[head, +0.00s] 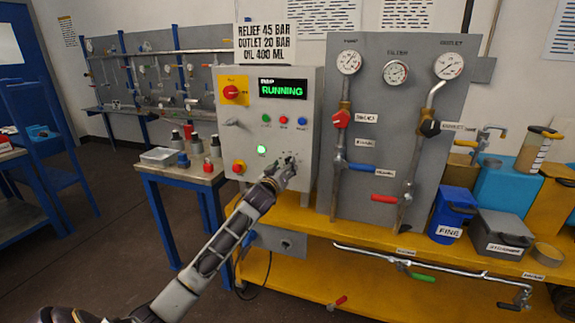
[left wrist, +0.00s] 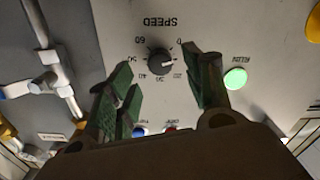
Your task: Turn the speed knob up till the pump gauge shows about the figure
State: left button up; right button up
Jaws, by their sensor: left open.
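My left gripper (head: 284,174) is at the lower front of the grey control box (head: 311,110). In the left wrist view its green fingers (left wrist: 159,78) are apart and empty, one on each side of the black speed knob (left wrist: 160,61). That view is upside down; the knob has a white pointer line and a numbered scale under the word SPEED. I cannot tell whether a finger touches the knob. In the head view the gripper largely hides the knob. The pump gauge (head: 348,62) is the left dial on the grey panel; its reading is too small to tell. My right gripper is not in view.
A sign (head: 264,43) reads relief 45 bar, outlet 20 bar, oil 400 ml. The display (head: 283,89) reads RUNNING. A lit green button (left wrist: 236,78) sits beside the knob. A red-handled valve (head: 340,119) and pipes stand to the right; a side table (head: 180,171) is at left.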

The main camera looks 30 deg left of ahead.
pick_arm(q)
jog(key=shift+x, duration=1.9)
jog(key=shift+c, duration=0.4)
jog(key=c, duration=0.9)
